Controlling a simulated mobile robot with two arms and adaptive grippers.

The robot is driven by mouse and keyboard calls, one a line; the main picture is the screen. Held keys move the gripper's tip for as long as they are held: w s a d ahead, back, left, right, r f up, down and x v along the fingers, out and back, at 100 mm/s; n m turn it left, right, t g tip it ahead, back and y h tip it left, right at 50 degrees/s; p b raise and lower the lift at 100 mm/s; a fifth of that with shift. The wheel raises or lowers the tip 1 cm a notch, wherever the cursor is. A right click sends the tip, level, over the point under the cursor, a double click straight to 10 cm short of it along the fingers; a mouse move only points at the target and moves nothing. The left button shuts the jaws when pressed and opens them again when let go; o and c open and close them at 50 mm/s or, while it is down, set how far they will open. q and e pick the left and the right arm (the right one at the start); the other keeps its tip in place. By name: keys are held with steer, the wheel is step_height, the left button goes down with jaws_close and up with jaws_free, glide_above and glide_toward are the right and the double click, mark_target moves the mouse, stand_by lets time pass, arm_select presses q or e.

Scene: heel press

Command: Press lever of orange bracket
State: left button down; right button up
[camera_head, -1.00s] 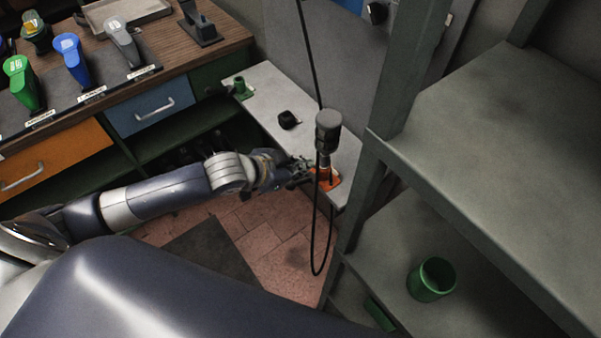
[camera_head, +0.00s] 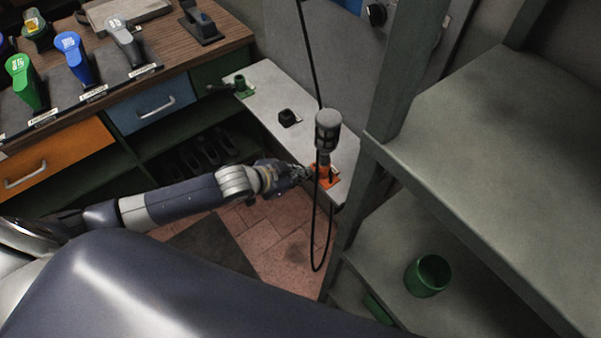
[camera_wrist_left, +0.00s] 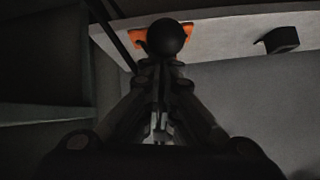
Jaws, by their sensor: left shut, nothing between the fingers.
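The orange bracket (camera_head: 329,181) sits on the light grey bench (camera_head: 262,85) near its right front end, partly behind a hanging grey device. In the left wrist view the orange bracket (camera_wrist_left: 140,38) shows behind a dark round knob (camera_wrist_left: 166,38), which looks like the end of its lever. My left gripper (camera_head: 303,172) is shut and empty, just left of the bracket. In the left wrist view its fingertips (camera_wrist_left: 160,66) point at the knob and overlap its lower edge; I cannot tell whether they touch it. My right gripper is not in view.
A grey device (camera_head: 328,128) hangs on a black cable close to the bracket. A black bracket (camera_head: 289,118) and a green bracket (camera_head: 242,88) stand farther along the bench. A grey shelf (camera_head: 490,150) with a green cup (camera_head: 428,276) is at right.

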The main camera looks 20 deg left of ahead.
arm_select(q)
steer(key=shift+s+a+f+t+b, duration=0.2)
steer(key=shift+f+t+b, duration=0.1)
steer(key=shift+b, duration=0.25)
steer(key=f+t+b, duration=0.1)
steer(key=s+h+b, duration=0.1)
steer(key=b, duration=0.1)
steer(key=shift+a+f+t+h, duration=0.25)
steer(key=shift+f+t+h, duration=0.05)
steer(key=shift+f+t, duration=0.1)
step_height(320, 180, down, 6)
steer(key=s+a+t+h+b, duration=0.1)
steer(key=t+h+b, duration=0.2)
steer(key=b, duration=1.2)
steer(key=shift+s+r+t, duration=0.15)
steer(key=shift+s+t, duration=0.15)
steer(key=shift+t, duration=1)
steer(key=shift+f, duration=0.2)
steer(key=shift+r, duration=0.1)
